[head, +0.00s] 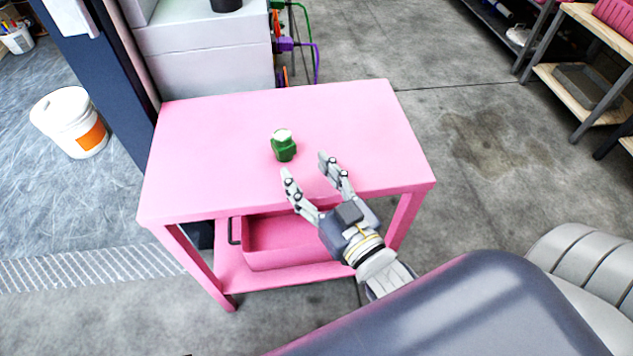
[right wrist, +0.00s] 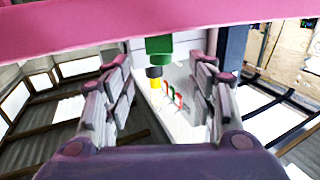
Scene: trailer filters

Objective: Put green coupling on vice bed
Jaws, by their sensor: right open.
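I cannot make out a vice bed in either view. My left gripper is not in view.
The rest of the tabletop is clear. A pink bin (head: 282,240) sits on the table's lower shelf. A grey cabinet (head: 205,55) stands behind the table. A white bucket (head: 70,112) is on the floor at left, and shelving (head: 575,75) is at upper right.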

